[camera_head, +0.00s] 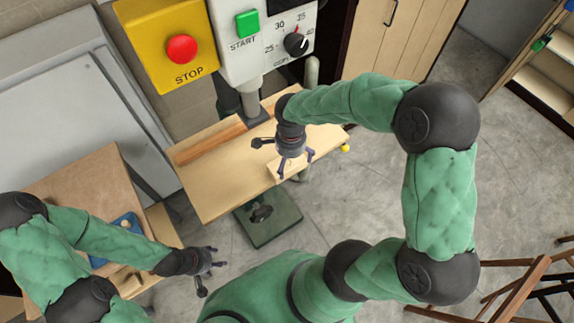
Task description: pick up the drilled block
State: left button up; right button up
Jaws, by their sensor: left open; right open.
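A small pale wooden block (273,170), which looks like the drilled block, lies near the front edge of the light wooden machine table (215,195). I cannot make out a hole in it. My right gripper (296,168) is over the block, pointing down, with its fingers apart. The fingers partly hide the block, and I cannot tell whether they touch it. My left gripper (217,258) is open and empty at the lower left, clear of the block, beside the left bench.
A long wooden strip (208,145) lies at the back of the machine table. A yellow STOP box (150,30) and a START panel (235,65) stand behind it. The left bench (85,185) holds a blue item (125,222). Wooden chairs (515,290) stand at the lower right.

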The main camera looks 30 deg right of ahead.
aim_at(289, 167)
jog(key=f, duration=0.4)
jog(key=shift+w+f, duration=0.2)
jog(key=shift+f, duration=0.1)
jog(key=c, duration=1.2)
jog(key=shift+r, duration=0.1)
